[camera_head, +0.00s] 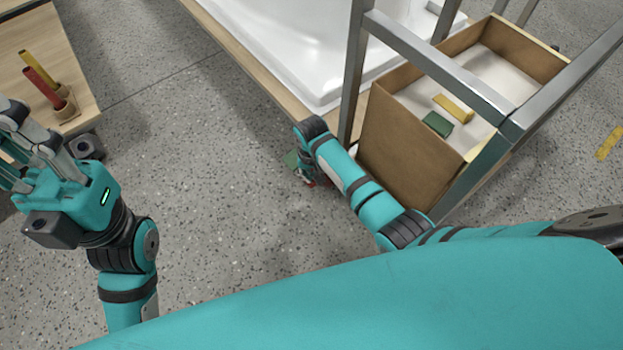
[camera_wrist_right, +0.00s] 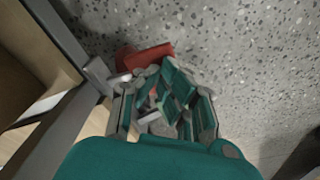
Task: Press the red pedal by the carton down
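The red pedal (camera_wrist_right: 150,57) lies on the floor in the right wrist view, just beyond my right fingers. In the head view only a small red bit (camera_head: 309,183) shows beside my right wrist. The open carton (camera_head: 405,150) stands to the right of it inside a metal frame. My right gripper (camera_wrist_right: 165,85) points down near the floor with its fingers drawn together and nothing seen between them. Its tips overlap the pedal's near edge in the picture; I cannot tell whether they touch. My left gripper (camera_head: 30,150) is raised at the left, fingers spread and empty.
The metal frame (camera_head: 355,75) has a leg close to my right forearm. A yellow block (camera_head: 453,107) and a green block (camera_head: 437,124) lie in the carton. A white tub (camera_head: 290,45) is behind. A wooden table (camera_head: 25,50) stands at the left. The middle floor is clear.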

